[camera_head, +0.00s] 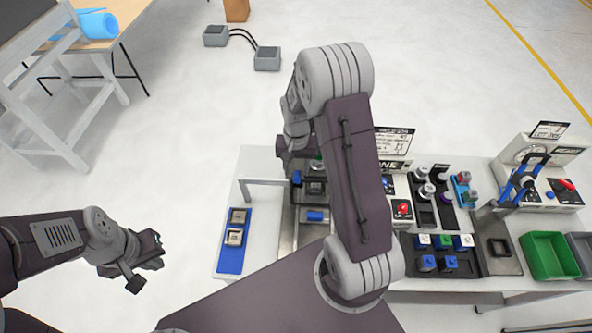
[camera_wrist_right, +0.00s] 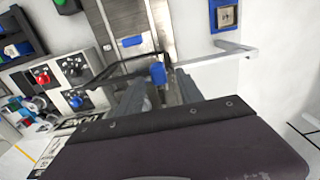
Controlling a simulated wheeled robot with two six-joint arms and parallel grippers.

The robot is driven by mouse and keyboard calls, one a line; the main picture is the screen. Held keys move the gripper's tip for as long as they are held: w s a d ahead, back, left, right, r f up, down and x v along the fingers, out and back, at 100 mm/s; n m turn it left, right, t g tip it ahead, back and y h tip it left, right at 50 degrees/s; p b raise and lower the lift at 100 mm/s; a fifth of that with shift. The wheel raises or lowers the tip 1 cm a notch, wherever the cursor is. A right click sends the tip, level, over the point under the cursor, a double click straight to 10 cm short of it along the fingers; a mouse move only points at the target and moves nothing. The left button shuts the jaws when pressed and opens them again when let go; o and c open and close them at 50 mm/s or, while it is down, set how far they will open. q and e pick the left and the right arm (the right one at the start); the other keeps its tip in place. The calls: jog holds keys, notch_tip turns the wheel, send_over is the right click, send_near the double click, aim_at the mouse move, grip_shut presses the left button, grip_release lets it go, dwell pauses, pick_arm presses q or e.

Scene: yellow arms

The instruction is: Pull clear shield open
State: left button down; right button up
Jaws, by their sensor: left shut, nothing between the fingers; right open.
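The shield shows as a dark thin frame (camera_wrist_right: 115,72) in the right wrist view; its clear panel is hard to make out. A blue handle-like block (camera_wrist_right: 158,72) sits at the frame's end, and blue also shows in the head view (camera_head: 296,178). My right gripper (camera_wrist_right: 160,88) is open, its two grey fingers on either side of the blue block; I cannot tell whether they touch it. In the head view my right arm hides much of the station. My left gripper (camera_head: 146,268) is shut and empty, left of the table and away from the shield.
A blue tray (camera_head: 230,255) with two square parts lies at the table's left. A metal track with a blue block (camera_head: 315,216) runs beside it. A red button box (camera_head: 402,209), part trays and a green bin (camera_head: 548,256) stand to the right. A white bar (camera_wrist_right: 225,54) juts beside the fingers.

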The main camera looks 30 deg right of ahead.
aim_at(296, 173)
notch_tip(296, 173, down, 2)
jog(key=shift+s+f+p, duration=0.1)
jog(key=shift+f+p, duration=0.1)
jog(key=shift+p, duration=0.1)
jog(key=shift+s+f, duration=0.1)
jog(key=shift+f, duration=0.25)
jog(key=shift+c, duration=0.3)
grip_shut()
dwell(0.7)
